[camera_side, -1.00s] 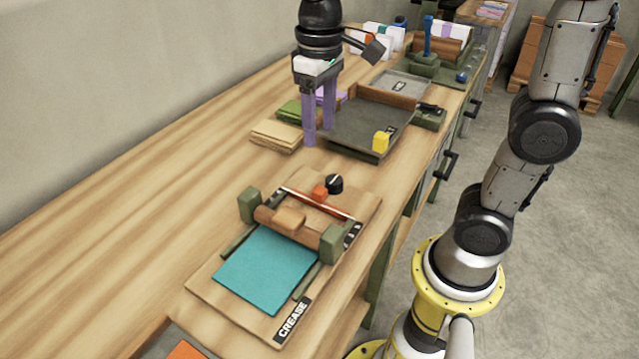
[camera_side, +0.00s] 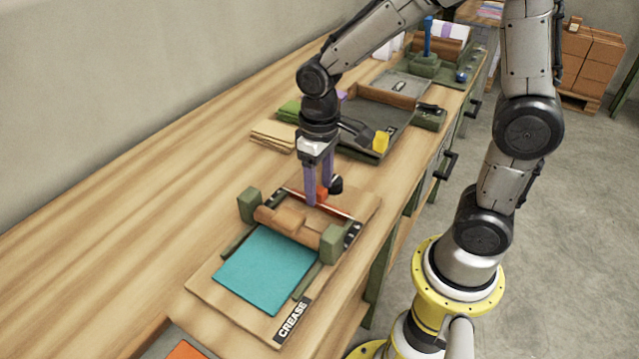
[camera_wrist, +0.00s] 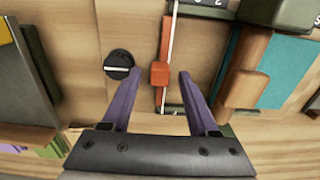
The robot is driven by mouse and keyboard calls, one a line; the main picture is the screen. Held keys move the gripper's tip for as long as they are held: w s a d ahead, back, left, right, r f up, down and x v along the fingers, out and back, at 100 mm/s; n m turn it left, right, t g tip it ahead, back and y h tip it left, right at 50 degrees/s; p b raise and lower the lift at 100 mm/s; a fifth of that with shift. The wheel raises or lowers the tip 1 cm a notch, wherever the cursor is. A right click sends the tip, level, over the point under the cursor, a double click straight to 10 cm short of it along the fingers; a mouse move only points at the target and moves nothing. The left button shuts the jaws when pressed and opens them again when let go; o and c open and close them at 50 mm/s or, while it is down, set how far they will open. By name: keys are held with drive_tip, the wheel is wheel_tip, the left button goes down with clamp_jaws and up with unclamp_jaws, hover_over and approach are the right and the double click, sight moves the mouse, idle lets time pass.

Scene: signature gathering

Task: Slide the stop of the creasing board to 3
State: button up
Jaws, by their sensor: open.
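The wooden creasing board (camera_side: 205,283), labelled CREASE, lies on the bench with a teal sheet (camera_side: 268,268) on it. Its small orange stop (camera_wrist: 159,73) sits on a thin red and pale rail (camera_wrist: 168,38). In the side view the stop (camera_side: 322,193) is partly covered by my fingers. My gripper (camera_side: 317,197) is open and low over the board. In the wrist view its two purple fingers stand on either side of the stop, with gaps showing. A dark number strip (camera_wrist: 205,4) is cut off at the top edge, so the stop's exact setting cannot be read.
A black knob (camera_wrist: 119,62) stands close outside my left finger in the wrist view. A wooden roller (camera_wrist: 248,66) between green posts (camera_side: 331,244) lies on the other side. A grey tray (camera_side: 365,150) with a yellow block is behind. The bench at left is clear.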

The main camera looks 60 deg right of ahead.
drive_tip(key=shift+f, duration=0.15)
clamp_jaws()
idle(1.4)
